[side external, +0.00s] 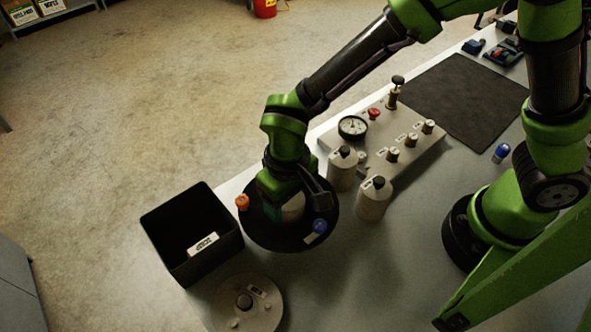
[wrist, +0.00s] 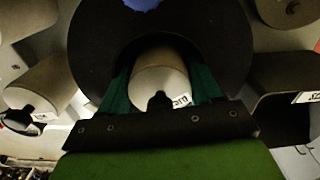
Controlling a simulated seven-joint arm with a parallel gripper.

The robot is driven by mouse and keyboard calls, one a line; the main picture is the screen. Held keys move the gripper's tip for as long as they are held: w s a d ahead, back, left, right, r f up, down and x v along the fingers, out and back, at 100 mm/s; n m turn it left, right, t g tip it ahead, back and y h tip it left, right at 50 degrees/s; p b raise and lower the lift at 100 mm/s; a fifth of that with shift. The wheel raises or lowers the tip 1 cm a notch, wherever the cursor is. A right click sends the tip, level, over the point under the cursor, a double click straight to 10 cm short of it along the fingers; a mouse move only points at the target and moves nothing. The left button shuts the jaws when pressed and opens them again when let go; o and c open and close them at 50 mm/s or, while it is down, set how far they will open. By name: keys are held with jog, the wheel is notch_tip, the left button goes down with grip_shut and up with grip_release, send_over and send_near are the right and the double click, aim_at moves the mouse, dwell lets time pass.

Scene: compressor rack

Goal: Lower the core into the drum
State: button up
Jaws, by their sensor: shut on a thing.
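My gripper (side external: 285,203) is above the black round drum (side external: 262,236) and shut on a pale cylindrical core (side external: 293,210). In the wrist view, the core (wrist: 160,78) sits between the two green fingers, its dark knob and label towards me. The drum's black ring (wrist: 95,45) surrounds the core in that view. The core's lower end is hidden, so I cannot tell how far inside the drum it is. An orange knob (side external: 242,203) and a blue knob (side external: 319,226) are at the drum's rim.
A black bin (side external: 190,275) stands left of the drum. A pale round lid (side external: 262,308) lies in front. Two pale canisters (side external: 341,172) (side external: 373,203) stand close on the right, before a gauge panel (side external: 420,145). A dark mat (side external: 460,95) lies behind.

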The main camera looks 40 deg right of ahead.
jog(key=shift+f, duration=0.25)
jog(key=shift+r, duration=0.2)
dwell(0.5)
jog(key=shift+f, duration=0.25)
jog(key=shift+r, duration=0.2)
dwell(0.4)
jog(key=shift+f, duration=0.15)
dwell(0.6)
jog(key=shift+f, duration=0.1)
